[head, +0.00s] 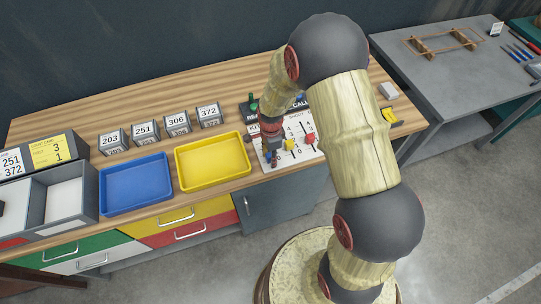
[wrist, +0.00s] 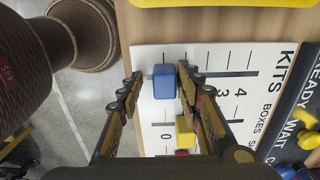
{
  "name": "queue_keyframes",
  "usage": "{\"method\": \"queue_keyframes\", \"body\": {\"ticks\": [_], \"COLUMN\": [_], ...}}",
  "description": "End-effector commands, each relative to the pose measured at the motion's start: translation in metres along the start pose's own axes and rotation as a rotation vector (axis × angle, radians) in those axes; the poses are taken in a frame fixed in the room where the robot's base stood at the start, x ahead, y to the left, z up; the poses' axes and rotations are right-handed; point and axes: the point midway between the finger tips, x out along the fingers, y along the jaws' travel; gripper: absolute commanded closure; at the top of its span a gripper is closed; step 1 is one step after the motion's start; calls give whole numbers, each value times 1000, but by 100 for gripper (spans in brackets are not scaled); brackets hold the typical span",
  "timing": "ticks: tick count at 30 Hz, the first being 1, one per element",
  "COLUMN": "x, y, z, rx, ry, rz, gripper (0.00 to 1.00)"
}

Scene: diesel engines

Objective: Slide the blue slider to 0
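The blue slider (wrist: 164,82) is a small block on a white board (wrist: 148,110) with black scale lines and digits. In the wrist view it sits at the left end of its line, roughly level with a printed 0. My gripper (wrist: 158,78) is open, with one finger on each side of it. The right finger is against or very near the block; a gap shows at the left finger. In the head view my gripper (head: 268,143) is low over the board's left side, with the blue slider (head: 270,157) partly hidden below it.
A yellow slider (wrist: 185,130) and a red slider (head: 310,139) stand on neighbouring lines. A dark panel with green and blue pieces (head: 252,104) lies behind the board. A yellow tray (head: 247,163) and a blue tray (head: 104,203) are to the left.

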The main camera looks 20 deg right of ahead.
Motion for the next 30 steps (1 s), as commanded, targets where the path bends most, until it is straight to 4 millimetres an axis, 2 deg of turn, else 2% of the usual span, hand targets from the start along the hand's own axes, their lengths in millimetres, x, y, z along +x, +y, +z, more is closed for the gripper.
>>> {"method": "queue_keyframes", "body": {"ticks": [9, 14, 24, 30], "x": [-1, -12, -78, -108], "y": [-1, -2, -2, -1], "z": [0, 0, 0, 0], "rx": [0, 0, 0, 0], "ry": [0, 0, 0, 0], "rz": [-3, -5, -6, -4], "gripper": [61, 61, 61, 61]}}
